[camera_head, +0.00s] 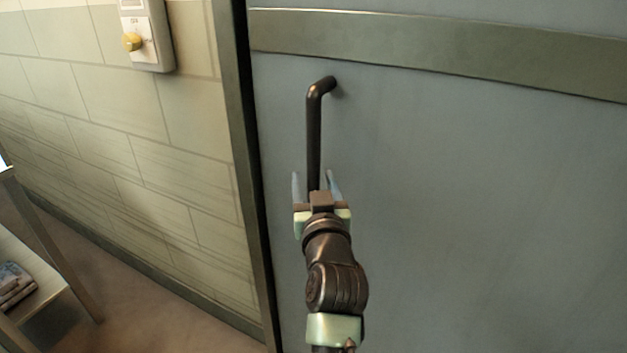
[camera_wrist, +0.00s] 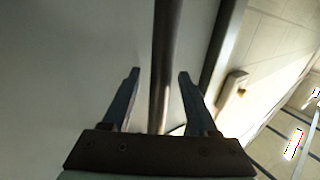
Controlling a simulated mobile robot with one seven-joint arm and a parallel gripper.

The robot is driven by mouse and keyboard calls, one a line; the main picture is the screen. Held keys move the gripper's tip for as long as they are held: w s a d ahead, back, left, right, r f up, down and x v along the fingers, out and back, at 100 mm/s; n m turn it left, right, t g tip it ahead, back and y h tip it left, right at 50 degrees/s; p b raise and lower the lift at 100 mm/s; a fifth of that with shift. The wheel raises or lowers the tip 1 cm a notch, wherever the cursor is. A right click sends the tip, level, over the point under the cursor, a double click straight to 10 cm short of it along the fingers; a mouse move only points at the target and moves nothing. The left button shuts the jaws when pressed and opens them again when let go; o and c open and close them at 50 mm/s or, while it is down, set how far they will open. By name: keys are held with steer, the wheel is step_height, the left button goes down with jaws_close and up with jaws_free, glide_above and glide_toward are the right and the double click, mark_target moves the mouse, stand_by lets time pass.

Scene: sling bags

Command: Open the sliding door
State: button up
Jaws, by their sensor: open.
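The sliding door (camera_head: 470,220) is a large blue-grey panel with a greenish metal band across its upper part. Its dark vertical bar handle (camera_head: 314,130) stands near the door's left edge. My gripper (camera_head: 314,180) is at the lower visible part of the handle, with its fingers open. In the wrist view, the handle (camera_wrist: 163,60) runs between the two open fingers of my gripper (camera_wrist: 158,75), with gaps on both sides. I cannot tell how deep the bar sits between them. The handle's lower end is hidden behind my gripper in the head view.
A dark door frame (camera_head: 245,170) borders the door's left edge. A tiled wall (camera_head: 110,130) is left of it, with a switch box with a yellow knob (camera_head: 132,41). A table (camera_head: 30,270) holding a dark item stands at the lower left. The floor between is clear.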

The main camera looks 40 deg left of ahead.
jaws_close()
stand_by(0.3)
stand_by(1.2)
